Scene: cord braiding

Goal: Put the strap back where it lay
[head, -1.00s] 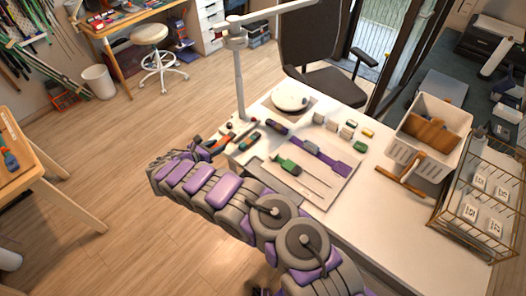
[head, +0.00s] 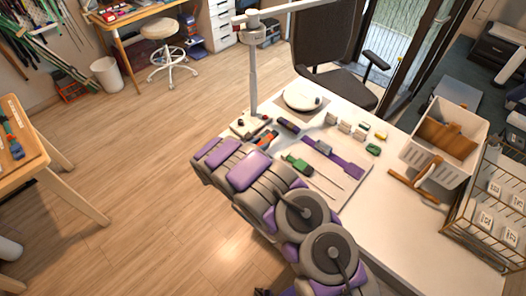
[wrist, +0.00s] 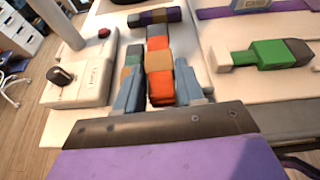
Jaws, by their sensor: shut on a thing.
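The strap (wrist: 159,62), an orange bundle with a tan band, lies between my gripper's two blue-grey fingers in the wrist view. My gripper (wrist: 163,92) is shut on its near end. In the head view the orange piece (head: 267,137) shows just beyond my arm, at the table's left edge; my fingers are hidden there.
A green-handled tool (wrist: 270,53) lies to the right on a pale board. A white crate (head: 437,140) and wire basket (head: 490,205) stand at the table's right.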

